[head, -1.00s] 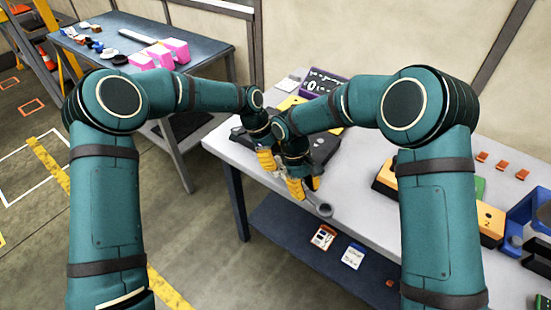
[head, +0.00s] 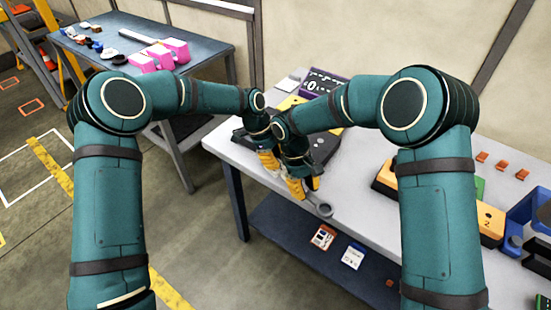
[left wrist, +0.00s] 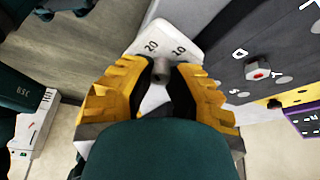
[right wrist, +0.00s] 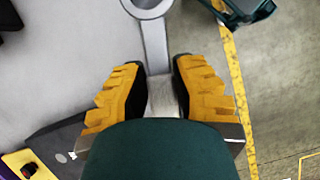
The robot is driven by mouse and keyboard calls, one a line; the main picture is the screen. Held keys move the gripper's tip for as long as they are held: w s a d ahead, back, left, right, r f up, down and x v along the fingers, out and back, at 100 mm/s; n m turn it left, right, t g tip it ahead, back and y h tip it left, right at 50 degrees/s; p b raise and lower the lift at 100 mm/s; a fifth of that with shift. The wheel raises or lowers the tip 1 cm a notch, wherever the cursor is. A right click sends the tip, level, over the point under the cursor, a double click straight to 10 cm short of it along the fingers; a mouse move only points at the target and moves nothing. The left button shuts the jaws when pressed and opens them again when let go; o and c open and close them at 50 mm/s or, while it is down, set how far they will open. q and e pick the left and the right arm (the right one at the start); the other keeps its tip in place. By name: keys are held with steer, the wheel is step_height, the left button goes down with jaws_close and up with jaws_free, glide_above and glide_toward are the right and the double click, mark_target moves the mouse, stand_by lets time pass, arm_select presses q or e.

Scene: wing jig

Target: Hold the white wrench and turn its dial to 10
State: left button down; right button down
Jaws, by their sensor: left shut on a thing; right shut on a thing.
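The white wrench shows its ring end (head: 325,210) just past my right gripper in the head view. The ring also shows in the right wrist view (right wrist: 147,5). My right gripper (right wrist: 162,92) is shut on the wrench's shaft below the ring. My left gripper (left wrist: 163,85) is shut around the grey dial knob (left wrist: 162,68) on the wrench's white, wide end (left wrist: 185,32). The printed numbers 20 and 10 show beside the knob. Where the dial points cannot be told. In the head view my left gripper (head: 268,162) is just above and left of my right gripper (head: 298,187).
The wrench is at the front edge of the grey table (head: 355,170). A dark board (left wrist: 260,60) with a bolt head lies close by in the left wrist view. Orange blocks and a blue holder (head: 530,215) stand at the right. A second table (head: 200,65) is at the back left.

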arm_select(q)
steer(key=shift+m, duration=0.3)
steer(key=m+g, duration=0.1)
steer(key=m, duration=0.1)
steer(key=m+g+y, duration=0.1)
steer(key=m, duration=0.2)
steer(key=shift+w+d+m, duration=0.1)
steer(key=shift+m, duration=0.2)
steer(key=m+y, duration=0.1)
steer(key=m, duration=0.1)
steer(key=m+g+y, duration=0.1)
steer(key=m, duration=0.2)
steer(key=shift+m, duration=0.4)
steer(key=c, duration=0.8)
jaws_free()
steer(key=shift+c, duration=0.2)
steer(key=shift+r, duration=0.1)
steer(key=v, duration=1.2)
